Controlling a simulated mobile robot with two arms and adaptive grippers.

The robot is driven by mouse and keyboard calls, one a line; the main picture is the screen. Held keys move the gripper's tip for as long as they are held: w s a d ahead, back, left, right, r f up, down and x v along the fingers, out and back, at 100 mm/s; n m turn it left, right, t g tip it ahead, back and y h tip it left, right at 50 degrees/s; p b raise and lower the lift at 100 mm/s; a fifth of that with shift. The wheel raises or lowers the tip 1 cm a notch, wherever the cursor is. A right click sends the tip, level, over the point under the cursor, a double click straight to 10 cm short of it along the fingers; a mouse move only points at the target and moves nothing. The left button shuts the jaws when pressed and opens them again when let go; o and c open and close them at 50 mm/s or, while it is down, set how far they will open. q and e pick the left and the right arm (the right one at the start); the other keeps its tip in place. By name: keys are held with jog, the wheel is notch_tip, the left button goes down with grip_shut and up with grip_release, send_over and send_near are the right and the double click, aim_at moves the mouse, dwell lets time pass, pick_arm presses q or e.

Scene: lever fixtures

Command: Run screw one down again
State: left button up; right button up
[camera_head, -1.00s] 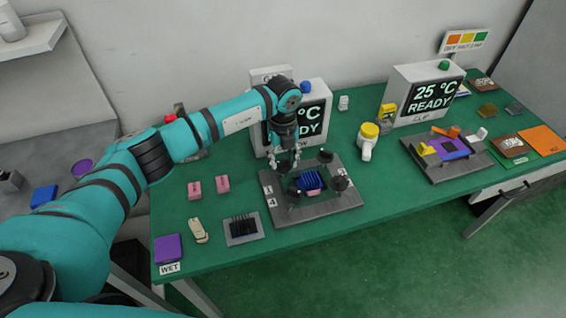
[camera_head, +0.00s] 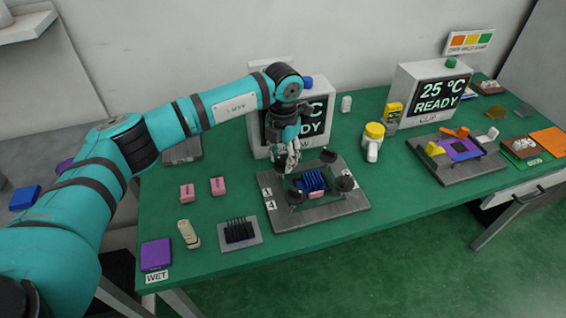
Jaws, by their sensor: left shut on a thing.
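The grey lever fixture plate (camera_head: 330,208) lies in the middle of the green table, with a blue finned block (camera_head: 312,180) and a pink piece (camera_head: 317,194) at its centre. Black screw knobs stand at its back right (camera_head: 328,155), front right (camera_head: 343,184) and front left (camera_head: 297,197). Labels 1 and 4 mark its left edge. My left gripper (camera_head: 288,168) points down over the back-left corner, by label 1. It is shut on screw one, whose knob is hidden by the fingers. My right gripper is out of view.
A display box reading READY (camera_head: 318,118) stands close behind my left gripper. A white and yellow bottle (camera_head: 373,140) stands to the right. Pink blocks (camera_head: 187,192) and a black finned part (camera_head: 239,231) lie left. A second fixture (camera_head: 460,165) is at right.

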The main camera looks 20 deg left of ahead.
aim_at(283, 160)
pick_arm(q)
jog(key=m+b, duration=0.2)
jog(key=m, duration=0.1)
jog(key=shift+w+m, duration=0.1)
jog(key=shift+m, duration=0.3)
jog(key=m+b, duration=0.2)
jog(key=m, duration=0.1)
jog(key=m+b, duration=0.1)
jog(key=m, duration=0.3)
jog(key=shift+b, duration=0.3)
jog(key=shift+r+m+b, duration=0.1)
jog(key=shift+m+b, duration=0.3)
jog(key=shift+m, duration=0.8)
jog(key=o, duration=1.2)
jog(key=shift+c, duration=0.2)
notch_tip(283, 160, up, 12)
